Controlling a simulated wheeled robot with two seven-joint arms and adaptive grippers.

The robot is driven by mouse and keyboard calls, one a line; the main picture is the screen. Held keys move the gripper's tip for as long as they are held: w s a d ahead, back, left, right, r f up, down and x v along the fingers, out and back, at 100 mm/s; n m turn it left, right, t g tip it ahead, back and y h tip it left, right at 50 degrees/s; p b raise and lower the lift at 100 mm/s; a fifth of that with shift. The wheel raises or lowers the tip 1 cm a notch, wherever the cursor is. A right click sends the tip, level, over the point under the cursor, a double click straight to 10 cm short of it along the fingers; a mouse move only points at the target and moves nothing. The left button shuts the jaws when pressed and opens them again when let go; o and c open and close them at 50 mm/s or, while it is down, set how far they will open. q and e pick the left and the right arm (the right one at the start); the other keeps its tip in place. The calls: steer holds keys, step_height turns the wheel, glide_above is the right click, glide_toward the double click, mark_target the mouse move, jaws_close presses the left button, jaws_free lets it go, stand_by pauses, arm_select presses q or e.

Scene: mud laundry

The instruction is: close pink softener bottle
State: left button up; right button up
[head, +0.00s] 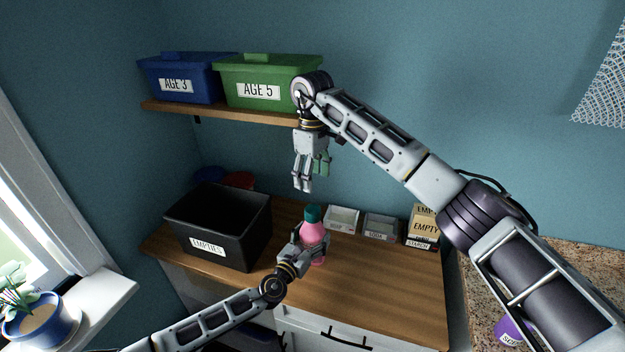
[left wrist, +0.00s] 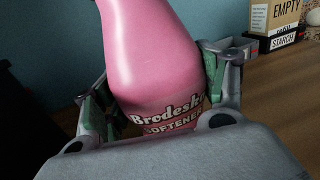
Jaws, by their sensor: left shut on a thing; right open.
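The pink softener bottle (head: 313,231) stands upright on the wooden counter, with a dark teal cap (head: 313,213) at its top. I cannot tell how tightly the cap sits. My left gripper (head: 312,246) is shut around the bottle's body. In the left wrist view the bottle (left wrist: 155,55) is between the two fingers (left wrist: 155,100), its label partly hidden and its top out of frame. My right gripper (head: 311,178) is open and empty, pointing down, above the cap and apart from it.
A black bin (head: 222,228) labelled EMPTIES stands left of the bottle. Small trays (head: 342,218) and starch boxes (head: 422,228) stand behind and to the right. A shelf (head: 225,112) holding blue and green boxes is beside my right gripper. The counter's right front (head: 385,285) is clear.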

arm_select(q)
steer(key=o, duration=2.1)
steer(key=shift+c, duration=0.2)
steer(key=shift+s+a, duration=0.1)
steer(key=shift+s, duration=0.05)
steer(key=v, duration=1.1)
steer(key=shift+s+a, duration=0.15)
steer(key=shift+s, duration=0.1)
steer(key=shift+s, duration=0.1)
